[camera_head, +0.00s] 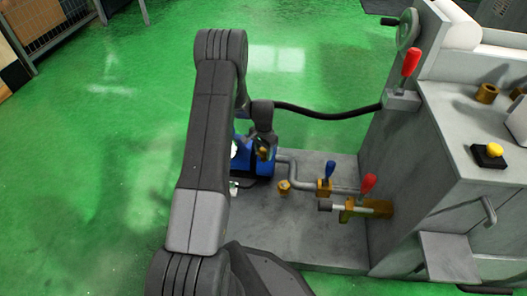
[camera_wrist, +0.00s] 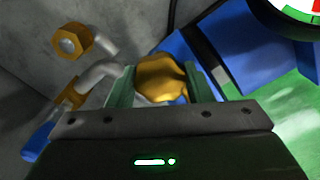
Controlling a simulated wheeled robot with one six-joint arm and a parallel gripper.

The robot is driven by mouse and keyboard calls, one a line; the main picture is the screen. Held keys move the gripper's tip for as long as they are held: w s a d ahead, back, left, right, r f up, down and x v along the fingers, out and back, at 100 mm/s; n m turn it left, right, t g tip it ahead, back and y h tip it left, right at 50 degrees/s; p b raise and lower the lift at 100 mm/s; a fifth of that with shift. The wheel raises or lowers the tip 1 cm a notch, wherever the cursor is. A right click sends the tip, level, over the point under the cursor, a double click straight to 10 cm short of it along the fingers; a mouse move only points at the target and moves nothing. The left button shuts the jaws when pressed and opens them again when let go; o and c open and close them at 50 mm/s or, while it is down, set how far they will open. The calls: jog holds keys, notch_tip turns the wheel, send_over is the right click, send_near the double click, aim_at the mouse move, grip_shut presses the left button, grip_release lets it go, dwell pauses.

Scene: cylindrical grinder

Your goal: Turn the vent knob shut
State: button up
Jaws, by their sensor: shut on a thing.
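The vent knob, a rounded brass knob (camera_wrist: 162,78), sits between my gripper's two greenish fingers in the wrist view, beside the blue pump body (camera_wrist: 238,45). My gripper (camera_wrist: 163,84) is shut on the knob, with one finger on each side. In the head view my gripper (camera_head: 262,150) reaches down over the blue pump unit (camera_head: 262,168). There my arm hides part of the unit, and the knob shows only as a small brass patch by the fingers. How far the knob is turned cannot be told.
A brass cap (camera_head: 284,187), a blue-handled valve (camera_head: 329,170) and a red-handled valve (camera_head: 368,184) stand right of the pump along a grey pipe. A black hose (camera_head: 325,115) runs to the grey machine (camera_head: 410,165). A dial gauge (camera_wrist: 298,10) is close by. Green floor lies open at left.

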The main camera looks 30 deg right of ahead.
aim_at(264, 151)
jog(key=shift+m, duration=0.5)
jog(key=o, duration=1)
jog(key=shift+r, duration=0.1)
notch_tip(264, 151, up, 14)
jog(key=p, duration=0.4)
jog(key=shift+f, duration=0.25)
notch_tip(264, 151, down, 14)
jog(key=b, duration=0.4)
jog(key=shift+r, duration=0.15)
